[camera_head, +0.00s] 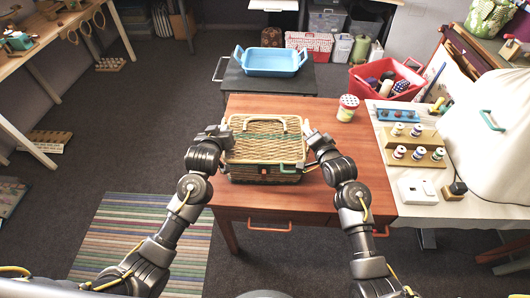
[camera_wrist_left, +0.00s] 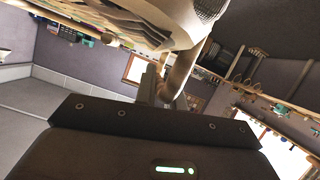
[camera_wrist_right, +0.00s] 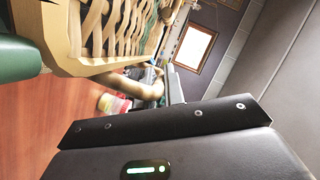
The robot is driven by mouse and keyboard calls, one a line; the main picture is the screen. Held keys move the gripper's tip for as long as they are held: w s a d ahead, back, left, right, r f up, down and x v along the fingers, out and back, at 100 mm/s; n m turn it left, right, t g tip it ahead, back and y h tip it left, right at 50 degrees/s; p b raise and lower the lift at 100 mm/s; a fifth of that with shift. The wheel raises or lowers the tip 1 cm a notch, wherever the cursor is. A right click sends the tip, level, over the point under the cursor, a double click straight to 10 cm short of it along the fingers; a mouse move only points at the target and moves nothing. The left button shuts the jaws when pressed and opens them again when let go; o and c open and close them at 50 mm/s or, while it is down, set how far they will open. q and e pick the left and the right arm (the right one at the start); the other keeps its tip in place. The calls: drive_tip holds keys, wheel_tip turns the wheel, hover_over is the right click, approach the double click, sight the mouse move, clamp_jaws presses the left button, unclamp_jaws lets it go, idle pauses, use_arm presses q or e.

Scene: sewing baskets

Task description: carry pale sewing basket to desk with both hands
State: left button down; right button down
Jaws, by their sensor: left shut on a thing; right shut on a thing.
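The pale wicker sewing basket (camera_head: 264,150) is at the front left of the brown wooden desk (camera_head: 350,188), lid shut, with a green strip along its front. I cannot tell whether it rests on the desk or is just above it. My left gripper (camera_head: 224,136) is shut at the basket's left end, and my right gripper (camera_head: 308,134) at its right end. In the left wrist view a pale handle (camera_wrist_left: 183,70) runs into the jaws. In the right wrist view a similar handle (camera_wrist_right: 140,84) meets the jaws, with the woven side (camera_wrist_right: 105,30) above. The fingertips are mostly hidden.
A blue tray (camera_head: 271,62) sits on a dark cabinet behind. A white side table on the right holds thread spools (camera_head: 418,153). The desk right of the basket is clear.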

use_arm(q)
drive_tip(key=shift+r, duration=0.15)
use_arm(e)
drive_tip(key=shift+r, duration=0.15)
